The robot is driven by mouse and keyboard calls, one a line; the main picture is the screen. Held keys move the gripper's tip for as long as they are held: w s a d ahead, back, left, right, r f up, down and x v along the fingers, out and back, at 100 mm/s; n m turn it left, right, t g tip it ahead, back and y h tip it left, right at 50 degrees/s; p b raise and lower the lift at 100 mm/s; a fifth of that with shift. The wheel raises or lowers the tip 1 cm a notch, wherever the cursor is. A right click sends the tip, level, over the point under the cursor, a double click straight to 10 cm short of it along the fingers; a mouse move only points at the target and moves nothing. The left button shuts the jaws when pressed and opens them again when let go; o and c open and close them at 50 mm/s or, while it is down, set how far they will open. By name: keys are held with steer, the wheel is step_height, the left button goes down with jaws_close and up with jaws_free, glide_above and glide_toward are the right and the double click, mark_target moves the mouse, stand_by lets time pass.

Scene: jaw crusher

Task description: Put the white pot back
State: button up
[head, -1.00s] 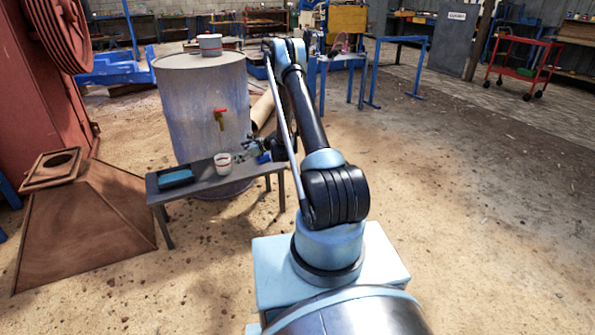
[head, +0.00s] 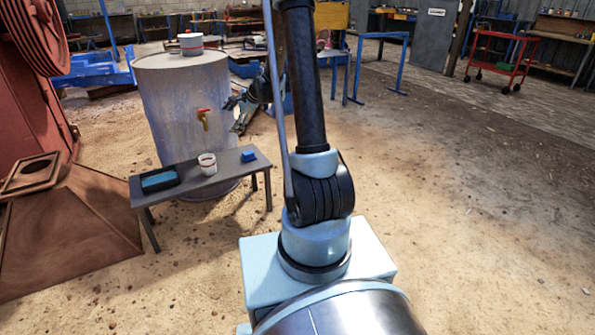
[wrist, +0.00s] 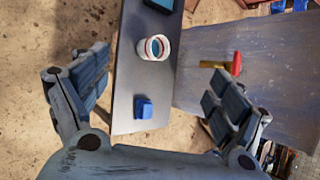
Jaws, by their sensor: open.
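The white pot (head: 207,164) stands upright on the low grey bench (head: 222,172), and a red band shows on it. In the wrist view the white pot (wrist: 154,47) is seen from above, beyond my fingertips and between their lines. My gripper (head: 243,100) is up and to the right of the pot, beside the drum. In the wrist view my gripper (wrist: 158,90) has its fingers wide apart with nothing between them.
A large metal drum (head: 180,105) with a red-handled tap (head: 204,118) stands behind the bench. A black tray with blue inside (head: 160,180) and a blue block (head: 248,156) lie on the bench. A rusty hopper (head: 65,230) is at left.

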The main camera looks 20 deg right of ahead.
steer(key=s+d+r+n+g+h, duration=0.15)
steer(key=s+d+r+n, duration=0.25)
steer(key=s, duration=0.8)
steer(key=s+d+r+n+h, duration=0.25)
steer(key=s+d+r, duration=0.2)
steer(key=s, duration=0.75)
steer(key=s+d+f+n+h, duration=0.1)
steer(key=s+d+f+n, duration=0.2)
steer(key=s, duration=0.9)
steer(key=s+d+f+n+g+h, duration=0.1)
steer(key=s+d+f+n+h, duration=0.1)
steer(key=s, duration=1)
steer(key=d+f+n, duration=0.1)
steer(key=d+n, duration=0.1)
steer(key=d, duration=0.1)
steer(key=shift+s+d+f+n, duration=0.2)
steer(key=shift+d+f+n, duration=0.1)
steer(key=shift+n, duration=0.05)
steer(key=shift+w+f, duration=0.2)
steer(key=shift+w, duration=0.1)
